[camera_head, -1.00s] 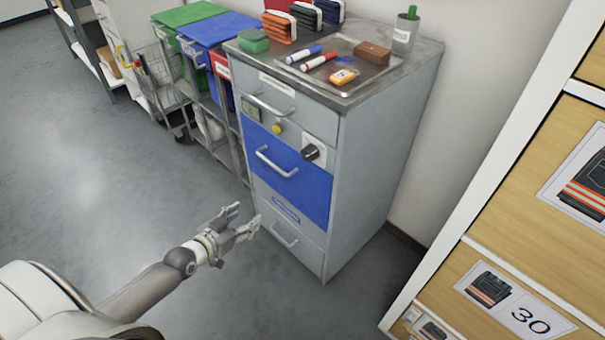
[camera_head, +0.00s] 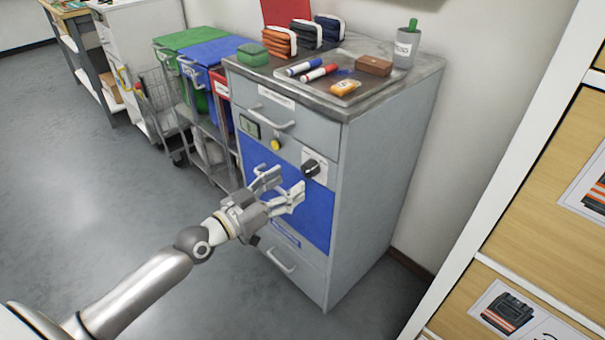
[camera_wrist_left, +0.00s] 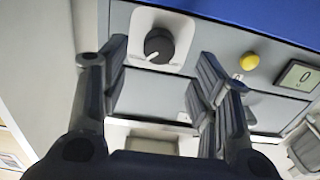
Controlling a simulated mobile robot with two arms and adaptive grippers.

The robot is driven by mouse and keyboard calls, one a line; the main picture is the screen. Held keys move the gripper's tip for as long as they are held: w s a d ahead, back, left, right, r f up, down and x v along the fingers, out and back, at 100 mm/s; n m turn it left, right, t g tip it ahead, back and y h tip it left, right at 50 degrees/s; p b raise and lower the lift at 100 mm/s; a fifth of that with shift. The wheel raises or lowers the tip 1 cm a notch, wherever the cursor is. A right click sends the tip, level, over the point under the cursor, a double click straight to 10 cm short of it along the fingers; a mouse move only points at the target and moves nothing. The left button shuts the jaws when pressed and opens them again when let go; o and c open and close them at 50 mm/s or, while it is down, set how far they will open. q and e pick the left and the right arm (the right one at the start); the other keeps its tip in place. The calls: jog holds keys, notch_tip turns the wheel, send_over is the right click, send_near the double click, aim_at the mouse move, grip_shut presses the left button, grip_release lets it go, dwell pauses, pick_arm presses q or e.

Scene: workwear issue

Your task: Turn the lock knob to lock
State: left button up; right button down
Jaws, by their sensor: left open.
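The lock knob (camera_head: 311,168) is a black knob on a white plate (camera_head: 321,159), on the upper right of the grey cabinet's front, above the blue drawer (camera_head: 316,213). My left gripper (camera_head: 284,187) is open and empty in front of the blue drawer, below and left of the knob in the head view. In the left wrist view the knob (camera_wrist_left: 159,46) lies ahead between the spread fingers (camera_wrist_left: 164,85), nearer the left finger and apart from both. The gripper hides most of the blue drawer's handle in the head view. My right gripper is not in view.
A yellow button (camera_head: 275,144) and a small display (camera_head: 249,127) sit left of the knob. A drawer handle (camera_head: 270,118) juts out above. Markers and a tray (camera_head: 352,94) lie on top. A cart with bins (camera_head: 205,118) stands left; a wooden-fronted shelf unit (camera_head: 530,230) stands right.

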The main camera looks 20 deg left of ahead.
aim_at(305, 173)
pick_arm(q)
jog(key=shift+x, duration=2.9)
jog(key=shift+c, duration=0.5)
jog(key=c, duration=0.9)
